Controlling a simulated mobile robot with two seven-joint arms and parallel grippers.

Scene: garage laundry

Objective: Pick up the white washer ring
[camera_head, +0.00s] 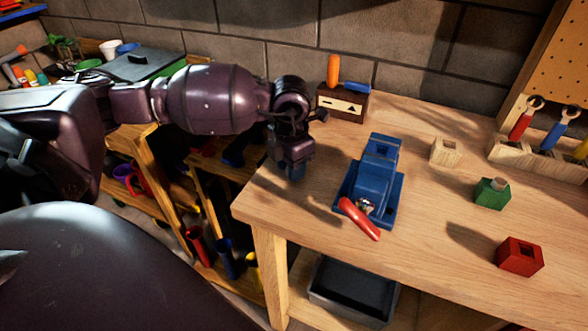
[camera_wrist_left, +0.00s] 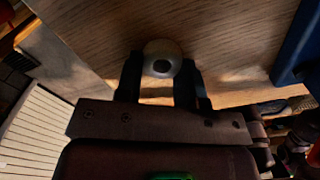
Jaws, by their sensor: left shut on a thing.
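The white washer ring (camera_wrist_left: 160,47) shows in the left wrist view as a small pale round piece with a dark hole. It sits between the two dark fingertips of my left gripper (camera_wrist_left: 158,74), which is shut on it. In the head view my left gripper (camera_head: 293,172) points down over the left end of the wooden workbench (camera_head: 420,245), left of the blue vise. The ring is hidden there by the gripper. I cannot tell whether the ring touches the bench top. My right gripper is not in view.
The blue vise (camera_head: 381,160) with a red handle (camera_head: 359,219) stands close to the right. Wooden (camera_head: 446,151), green (camera_head: 491,193) and red (camera_head: 519,256) blocks are farther right. A tool block (camera_head: 342,105) stands behind, near the brick wall. The bench's left edge is close to the gripper.

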